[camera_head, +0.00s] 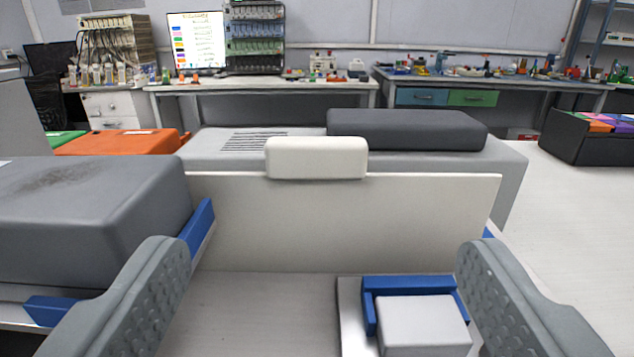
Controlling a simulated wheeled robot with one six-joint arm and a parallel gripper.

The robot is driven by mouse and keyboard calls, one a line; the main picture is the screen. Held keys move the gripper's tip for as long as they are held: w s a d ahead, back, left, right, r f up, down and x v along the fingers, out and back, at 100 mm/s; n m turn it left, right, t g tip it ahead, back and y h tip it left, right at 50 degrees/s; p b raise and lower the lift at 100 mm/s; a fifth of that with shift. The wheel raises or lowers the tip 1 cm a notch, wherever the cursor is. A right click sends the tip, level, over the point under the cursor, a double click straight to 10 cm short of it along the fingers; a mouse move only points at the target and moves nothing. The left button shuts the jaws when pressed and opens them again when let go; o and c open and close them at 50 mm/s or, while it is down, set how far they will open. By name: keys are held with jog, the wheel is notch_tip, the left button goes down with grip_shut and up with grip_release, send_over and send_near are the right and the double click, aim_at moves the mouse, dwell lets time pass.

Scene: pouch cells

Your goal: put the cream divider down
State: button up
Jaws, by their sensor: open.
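The cream divider (340,225) stands upright in front of my gripper, a wide flat panel with a thick rounded cream grip (316,158) on its top edge. My gripper (325,270) is open, with one grey ridged finger at the lower left and one at the lower right. The divider and its grip lie beyond the fingers, and nothing is held between them. The panel's lower edge meets the pale surface (262,300); I cannot tell whether a slot holds it.
A large grey block (85,215) in a blue-edged holder stands at the left. A small grey block (423,322) sits in a blue bracket (410,284) at the lower right. Behind the divider are a light grey box with a dark slab (407,130). A black bin (590,142) stands at the right.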

aim_at(316, 149)
jog(key=w, duration=0.5)
jog(key=shift+w, duration=0.35)
jog(key=shift+w+a+r, duration=0.1)
jog(key=shift+w+r, duration=0.05)
jog(key=shift+w, duration=1.35)
jog(key=shift+w+a+r, duration=0.1)
jog(key=shift+w, duration=1.35)
jog(key=c, duration=1.5)
notch_tip(316, 149, up, 18)
jog(key=shift+r, duration=0.1)
